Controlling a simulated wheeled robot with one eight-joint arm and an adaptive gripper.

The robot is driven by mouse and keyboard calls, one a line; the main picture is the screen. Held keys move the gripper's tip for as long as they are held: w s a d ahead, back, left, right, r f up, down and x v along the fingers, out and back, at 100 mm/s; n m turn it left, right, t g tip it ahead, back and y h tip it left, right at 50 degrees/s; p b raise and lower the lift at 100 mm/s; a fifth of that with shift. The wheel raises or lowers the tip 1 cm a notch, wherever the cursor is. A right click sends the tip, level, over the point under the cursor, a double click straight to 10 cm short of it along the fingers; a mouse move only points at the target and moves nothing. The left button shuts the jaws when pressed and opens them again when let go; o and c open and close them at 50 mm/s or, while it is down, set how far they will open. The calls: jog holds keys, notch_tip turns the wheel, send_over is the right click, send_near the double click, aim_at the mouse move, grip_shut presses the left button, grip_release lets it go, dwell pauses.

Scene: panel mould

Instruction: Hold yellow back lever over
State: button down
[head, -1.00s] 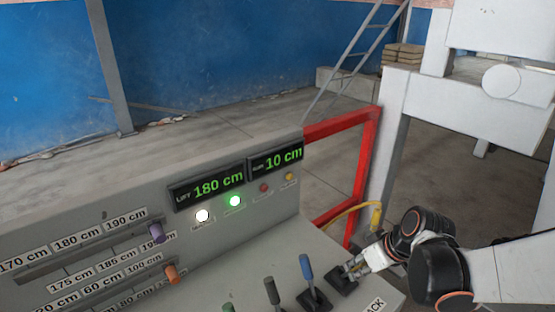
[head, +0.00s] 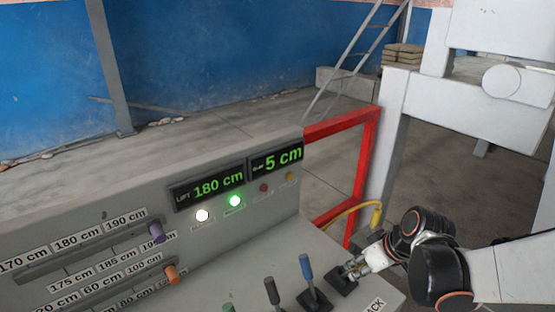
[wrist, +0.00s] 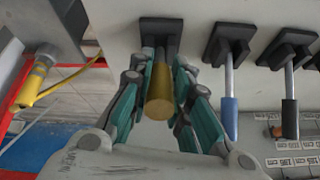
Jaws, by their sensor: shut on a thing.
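The yellow lever (wrist: 160,93) stands on its black base (wrist: 160,32) in the wrist view, between the two green-padded fingers of my gripper (wrist: 160,105). The fingers are shut on its yellow handle. In the head view my gripper (head: 357,267) is at the right end of the lever row, and its fingers mostly hide the yellow handle; the black base (head: 341,283) shows below. The slab display (head: 277,160) reads 5 cm and the lift display (head: 208,188) reads 180 cm.
A blue lever (head: 306,268) stands just left of the yellow one, with a black lever (head: 271,291) further left. A red frame (head: 366,165) stands behind the console.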

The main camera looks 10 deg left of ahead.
jog(key=shift+s, duration=0.1)
jog(key=w+a, duration=0.1)
jog(key=w+a+r+p, duration=0.1)
jog(key=w+a+r, duration=0.1)
jog(key=w, duration=0.1)
jog(key=shift+a+r, duration=0.25)
jog(key=shift+a, duration=0.1)
jog(key=c, duration=1.4)
grip_release()
jog(key=shift+s, duration=0.1)
jog(key=shift+c, duration=0.2)
jog(key=v, duration=1.2)
jog(key=shift+s, duration=0.1)
